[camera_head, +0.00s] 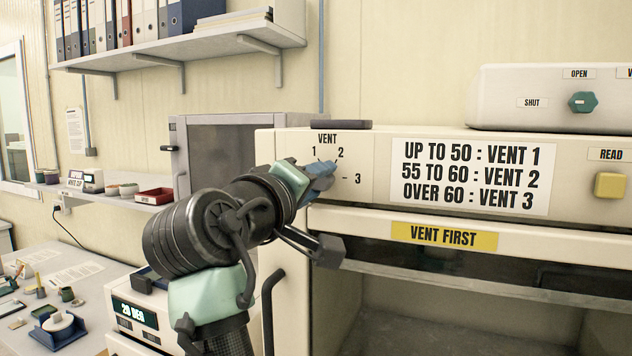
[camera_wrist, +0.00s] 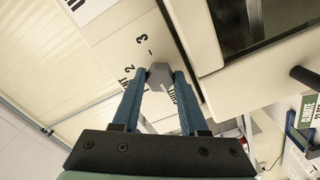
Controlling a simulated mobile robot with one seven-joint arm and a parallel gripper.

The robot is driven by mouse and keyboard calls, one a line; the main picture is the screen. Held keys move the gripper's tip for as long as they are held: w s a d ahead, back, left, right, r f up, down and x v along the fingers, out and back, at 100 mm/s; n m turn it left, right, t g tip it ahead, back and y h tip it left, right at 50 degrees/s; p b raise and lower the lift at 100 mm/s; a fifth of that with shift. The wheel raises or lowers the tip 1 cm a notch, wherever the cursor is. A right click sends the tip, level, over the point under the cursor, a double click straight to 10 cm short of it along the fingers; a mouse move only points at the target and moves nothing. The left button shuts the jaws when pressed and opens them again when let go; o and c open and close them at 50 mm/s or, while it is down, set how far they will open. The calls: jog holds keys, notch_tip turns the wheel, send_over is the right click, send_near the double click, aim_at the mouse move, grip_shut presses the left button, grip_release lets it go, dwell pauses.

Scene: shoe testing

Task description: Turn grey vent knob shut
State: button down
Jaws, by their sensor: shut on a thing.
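The grey vent knob (camera_wrist: 160,73) is on the cream front panel, between the tips of my gripper's blue fingers in the wrist view. My gripper (camera_head: 322,172) is shut on it, with one finger on each side.
A white sign (camera_head: 470,175) with vent rules and a yellow VENT FIRST label (camera_head: 444,236) are right of the dial. A teal knob (camera_head: 583,102) is on the upper box, between OPEN and SHUT labels. A yellow READ button (camera_head: 610,186) is far right.

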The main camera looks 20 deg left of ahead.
jog(key=shift+c, duration=2.2)
grip_release()
jog(key=shift+s, duration=0.1)
jog(key=s+b, duration=0.1)
jog(key=s, duration=1.1)
jog(key=shift+s+a, duration=0.2)
jog(key=shift+s, duration=0.2)
jog(key=d+f+m+t+y+b, duration=0.2)
jog(key=d+f+m+t+b, duration=0.15)
jog(key=d+b, duration=0.4)
jog(key=s+d+m+t+h+b, duration=0.1)
jog(key=s+d+m+t+b, duration=0.2)
jog(key=d, duration=0.8)
jog(key=s+m+t, duration=0.2)
jog(key=s+m, duration=0.2)
jog(key=s, duration=0.1)
jog(key=shift+d+r+t+b, duration=0.35)
